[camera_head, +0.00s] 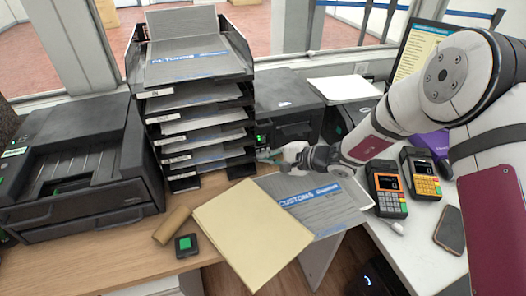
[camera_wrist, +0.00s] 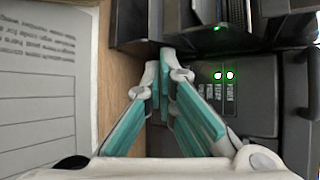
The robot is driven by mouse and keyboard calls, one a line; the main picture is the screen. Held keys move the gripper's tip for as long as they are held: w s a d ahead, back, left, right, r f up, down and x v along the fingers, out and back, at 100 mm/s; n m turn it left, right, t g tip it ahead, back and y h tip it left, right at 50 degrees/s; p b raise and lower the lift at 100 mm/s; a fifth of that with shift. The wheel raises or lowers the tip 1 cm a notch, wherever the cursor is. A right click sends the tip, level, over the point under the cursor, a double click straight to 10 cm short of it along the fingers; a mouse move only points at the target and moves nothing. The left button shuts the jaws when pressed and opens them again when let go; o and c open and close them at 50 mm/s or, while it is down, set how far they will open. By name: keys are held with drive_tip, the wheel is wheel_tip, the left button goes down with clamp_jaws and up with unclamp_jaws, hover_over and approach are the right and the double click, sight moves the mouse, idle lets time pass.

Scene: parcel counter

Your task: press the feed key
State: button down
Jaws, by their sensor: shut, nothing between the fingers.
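A black label printer (camera_head: 285,105) stands right of the paper trays, behind the customs sheets. In the wrist view its front panel (camera_wrist: 222,110) carries two lit green lights (camera_wrist: 224,76) with small white lettering beside them. The lettering is too small to read surely, so I cannot tell which mark is the feed key. My gripper (camera_head: 266,155) is low in front of the printer, its teal fingers pointing left toward the trays' lower corner. In the wrist view the tips of my gripper (camera_wrist: 165,66) meet, empty, left of the lights. Contact with the panel is not clear.
A stack of black trays (camera_head: 205,120) stands left of my gripper, close to the fingertips. A yellow envelope (camera_head: 252,228) and a customs form (camera_head: 325,205) lie in front. A small dark box with a green square (camera_head: 186,244) lies at front left. Card terminals (camera_head: 386,188) stand right.

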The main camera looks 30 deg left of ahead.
drive_tip(key=shift+w+a, duration=0.1)
idle(0.3)
drive_tip(key=shift+s+d, duration=0.45)
drive_tip(key=shift+d, duration=0.05)
drive_tip(key=shift+s+d+p, duration=0.85)
drive_tip(key=shift+s+d, duration=0.15)
drive_tip(key=shift+d, duration=0.15)
drive_tip(key=shift+s+d+p, duration=0.85)
drive_tip(key=shift+s+d, duration=0.1)
drive_tip(key=shift+d, duration=0.2)
